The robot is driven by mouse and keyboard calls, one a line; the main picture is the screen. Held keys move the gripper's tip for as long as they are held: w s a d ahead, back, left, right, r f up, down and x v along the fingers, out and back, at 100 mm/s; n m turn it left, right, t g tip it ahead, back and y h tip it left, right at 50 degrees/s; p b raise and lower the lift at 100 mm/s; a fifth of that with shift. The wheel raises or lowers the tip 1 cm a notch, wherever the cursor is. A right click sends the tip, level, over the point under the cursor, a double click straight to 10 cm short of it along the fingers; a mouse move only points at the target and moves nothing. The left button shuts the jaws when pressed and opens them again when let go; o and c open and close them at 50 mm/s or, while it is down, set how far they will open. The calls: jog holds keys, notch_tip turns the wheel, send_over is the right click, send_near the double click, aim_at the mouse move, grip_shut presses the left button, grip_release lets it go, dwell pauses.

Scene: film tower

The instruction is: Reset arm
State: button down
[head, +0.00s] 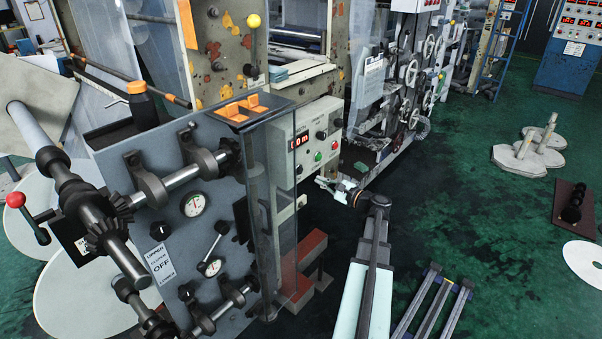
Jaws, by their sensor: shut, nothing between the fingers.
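My arm reaches up from the bottom centre of the head view. My gripper (324,183) is at its far end, pointing left toward the base of the machine's control box. It is small in the picture. Its fingers look shut, and I see nothing held in them. It is in the open space beside the machine, and I cannot tell its exact distance from the machine.
A grey control box (318,137) with a red display stands just above my gripper. A clear panel (274,200) and red blocks (312,247) are to the left. A blue console (573,50) stands far right.

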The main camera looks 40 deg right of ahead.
dwell(0.4)
jog(key=s+a+f+n+g+y, duration=0.1)
jog(key=s+a+f+n+g, duration=0.25)
jog(key=a+f, duration=0.6)
jog(key=s+a+f+n+g+y, duration=0.1)
jog(key=s+a+f+n+g, duration=0.1)
jog(key=a+f+n+g, duration=0.55)
jog(key=s+a+f+n+g+y, duration=0.1)
jog(key=s+a+f+n+g, duration=0.15)
jog(key=a+f, duration=0.9)
jog(key=s+a+f+n+g+h, duration=0.2)
jog(key=s+a+f+n+g, duration=0.3)
jog(key=s+a+f, duration=0.3)
jog(key=s+a+f+n+g+h, duration=0.3)
jog(key=s+a+f+n+g, duration=0.3)
jog(key=s+a, duration=0.8)
jog(key=shift+s+f+n, duration=0.55)
jog(key=shift+s+f, duration=0.45)
jog(key=shift+s, duration=1.65)
